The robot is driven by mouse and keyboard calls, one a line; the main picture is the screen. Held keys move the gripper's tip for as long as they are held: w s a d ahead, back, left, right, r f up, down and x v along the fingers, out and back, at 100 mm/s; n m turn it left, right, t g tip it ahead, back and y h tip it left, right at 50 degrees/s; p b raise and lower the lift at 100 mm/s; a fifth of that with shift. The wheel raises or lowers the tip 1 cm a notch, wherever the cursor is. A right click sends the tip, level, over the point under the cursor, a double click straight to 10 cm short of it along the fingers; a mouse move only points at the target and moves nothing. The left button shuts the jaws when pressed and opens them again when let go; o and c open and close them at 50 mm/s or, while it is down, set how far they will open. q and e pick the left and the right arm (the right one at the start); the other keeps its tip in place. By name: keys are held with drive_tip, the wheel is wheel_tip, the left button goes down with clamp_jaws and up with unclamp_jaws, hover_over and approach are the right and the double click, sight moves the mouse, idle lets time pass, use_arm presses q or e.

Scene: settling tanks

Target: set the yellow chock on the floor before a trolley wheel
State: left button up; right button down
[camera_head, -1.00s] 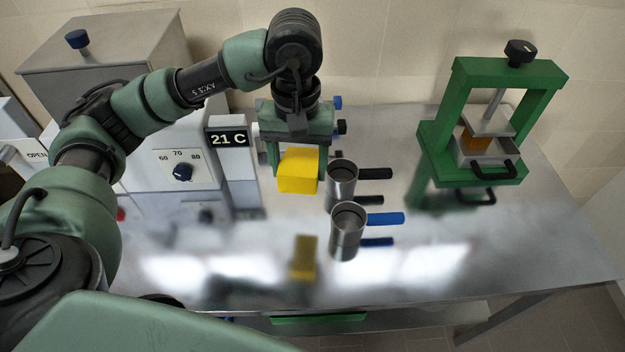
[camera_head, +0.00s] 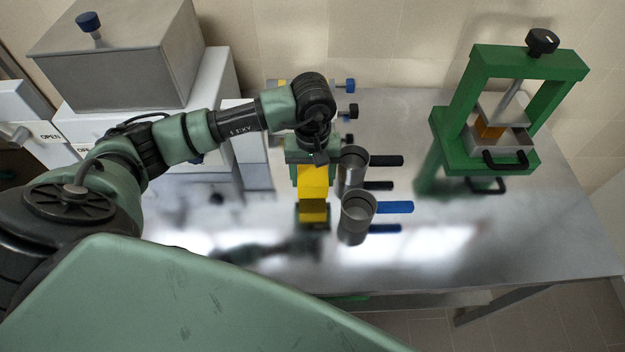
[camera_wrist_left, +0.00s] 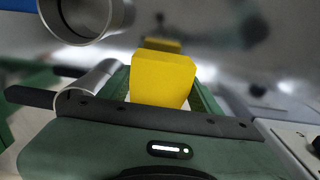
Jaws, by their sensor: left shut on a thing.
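The yellow chock (camera_head: 313,183) is held in my left gripper (camera_head: 313,172), over the steel table beside two metal cups. The chock's reflection shows just below it in the shiny top; whether it touches the top is hard to tell. In the left wrist view the chock (camera_wrist_left: 163,80) sits between the green fingers, with a gap to its reflection. No trolley wheel shows in either view. My right gripper is not in view.
Metal cups with a black handle (camera_head: 353,160) and a blue handle (camera_head: 358,207) stand close right of the chock. A green press (camera_head: 446,125) stands at the back right. The steel table (camera_head: 480,240) is clear at its front right. Tiled floor (camera_head: 540,325) shows beyond the front edge.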

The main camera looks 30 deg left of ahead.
use_arm(q)
wheel_tip(320, 180, down, 2)
drive_tip(key=shift+s+d+f+p, duration=0.1)
drive_tip(key=shift+f+p, duration=0.15)
drive_tip(key=shift+p, duration=0.1)
drive_tip(key=shift+f, duration=0.5)
drive_tip(key=shift+f, duration=0.1)
drive_tip(key=o, duration=1.7)
drive_tip(key=shift+c, duration=0.2)
